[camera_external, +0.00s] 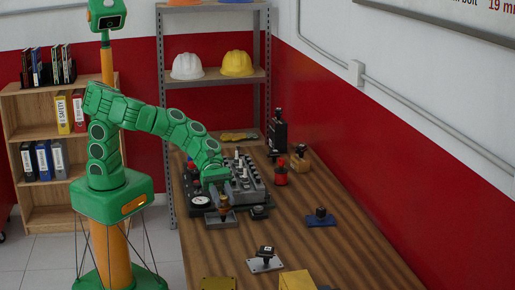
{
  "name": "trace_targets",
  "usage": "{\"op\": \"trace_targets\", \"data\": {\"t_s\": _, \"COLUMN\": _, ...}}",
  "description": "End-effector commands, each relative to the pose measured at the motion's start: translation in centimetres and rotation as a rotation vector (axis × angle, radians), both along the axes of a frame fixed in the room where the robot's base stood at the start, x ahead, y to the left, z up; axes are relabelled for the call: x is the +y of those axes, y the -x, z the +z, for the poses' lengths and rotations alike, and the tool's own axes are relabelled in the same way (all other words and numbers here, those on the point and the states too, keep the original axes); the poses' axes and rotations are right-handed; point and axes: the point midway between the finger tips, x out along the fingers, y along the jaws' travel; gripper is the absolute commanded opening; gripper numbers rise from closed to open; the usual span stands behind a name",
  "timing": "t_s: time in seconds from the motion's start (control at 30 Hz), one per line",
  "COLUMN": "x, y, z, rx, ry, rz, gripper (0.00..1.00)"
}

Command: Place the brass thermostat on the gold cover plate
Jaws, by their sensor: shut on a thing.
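My gripper (223,196) points down near the front of the engine trainer on the wooden bench. It is shut on a small brass-coloured piece, which looks like the brass thermostat (224,205). The thermostat is just over a grey tray (212,222); I cannot tell whether it touches the tray. The gold cover plate (218,284) appears to be the flat gold piece at the bottom edge of the picture, partly cut off. It is nearer the camera than my gripper and apart from it.
The engine block (246,180) and a white-faced gauge (201,201) stand close to my gripper. A red canister (281,174), a blue plate with a black knob (320,217), a silver plate with a black knob (265,261) and a yellow block (297,280) are also on the bench (350,260).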

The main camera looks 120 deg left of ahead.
Motion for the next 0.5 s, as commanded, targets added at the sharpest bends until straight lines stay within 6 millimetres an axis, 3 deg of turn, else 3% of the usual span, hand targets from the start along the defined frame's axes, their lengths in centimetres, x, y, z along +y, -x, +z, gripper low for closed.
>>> {"op": "trace_targets", "data": {"t_s": 0.1, "x": -3.8, "y": 0.6, "z": -0.1, "rx": -0.001, "ry": 0.000, "rz": -0.053, "gripper": 0.04}}
{"op": "trace_targets", "data": {"t_s": 0.3, "x": -9.1, "y": 1.9, "z": -0.3, "rx": -0.003, "ry": 0.000, "rz": -0.128, "gripper": 0.04}}
{"op": "trace_targets", "data": {"t_s": 0.5, "x": -12.5, "y": 2.9, "z": -0.5, "rx": -0.003, "ry": -0.001, "rz": -0.176, "gripper": 0.04}}
